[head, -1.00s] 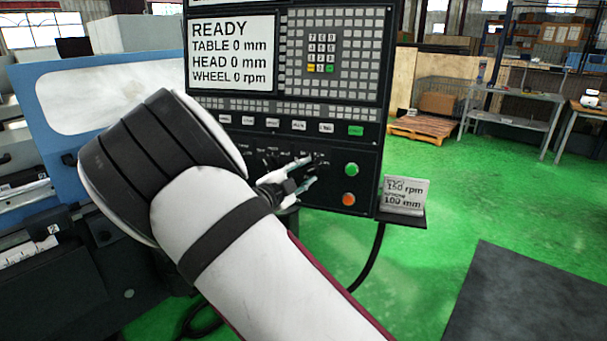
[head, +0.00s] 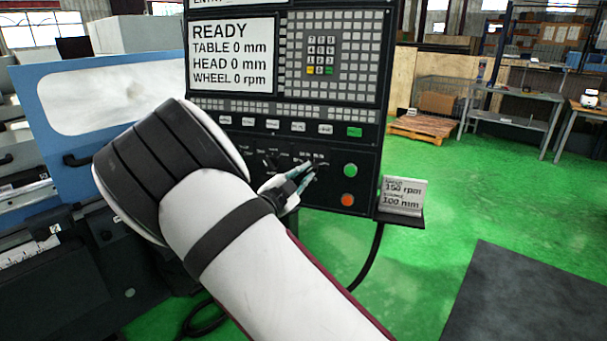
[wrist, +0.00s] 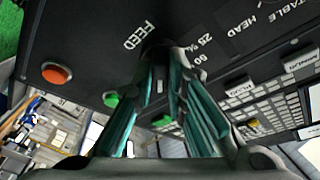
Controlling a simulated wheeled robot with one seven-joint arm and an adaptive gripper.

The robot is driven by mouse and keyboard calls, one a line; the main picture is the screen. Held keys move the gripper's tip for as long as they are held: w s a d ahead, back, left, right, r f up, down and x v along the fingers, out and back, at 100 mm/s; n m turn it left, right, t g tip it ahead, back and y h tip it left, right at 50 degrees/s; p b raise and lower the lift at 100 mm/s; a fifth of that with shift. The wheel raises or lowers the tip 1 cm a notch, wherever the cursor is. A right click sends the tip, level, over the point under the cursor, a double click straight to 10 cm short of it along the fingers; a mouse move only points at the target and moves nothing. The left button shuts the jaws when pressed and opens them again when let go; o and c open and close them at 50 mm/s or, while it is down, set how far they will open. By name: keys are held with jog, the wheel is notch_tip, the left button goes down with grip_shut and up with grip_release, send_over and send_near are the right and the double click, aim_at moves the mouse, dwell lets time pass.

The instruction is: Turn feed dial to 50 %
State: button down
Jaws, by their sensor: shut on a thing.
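The feed dial (wrist: 157,47) is a dark knob on the black control panel, beside the white FEED label in the wrist view. Percent marks, including 25 %, stand next to it. My gripper (wrist: 163,62) is shut on the feed dial, with a teal-padded finger on each side. The fingers hide much of the dial, so I cannot read its setting. In the head view my gripper (head: 312,171) is at the lower part of the panel, left of the green button, and the dial is hard to make out.
A green button (head: 351,170) and a red-orange button (head: 348,199) sit close to the right of my gripper. The screen (head: 232,54) reads READY, with table, head and wheel at 0. A small sign (head: 403,195) shows 150 rpm and 100 mm.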

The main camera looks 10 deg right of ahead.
jog(key=n+t+y+p, duration=0.1)
jog(key=n, duration=0.3)
jog(key=n+t+y+p, duration=0.1)
jog(key=n+t, duration=0.1)
jog(key=n, duration=0.2)
jog(key=shift+s+d+f, duration=0.1)
jog(key=shift+s+d, duration=0.1)
jog(key=n+t+y+p, duration=0.1)
jog(key=n, duration=0.3)
jog(key=n+y+p, duration=0.1)
jog(key=n+y, duration=0.1)
jog(key=n, duration=0.2)
jog(key=shift+d+n+t, duration=0.15)
jog(key=shift+n+t, duration=0.15)
jog(key=shift+t, duration=0.1)
jog(key=c, duration=1.6)
grip_release()
jog(key=shift+s, duration=0.1)
jog(key=v, duration=1.2)
jog(key=shift+d, duration=0.1)
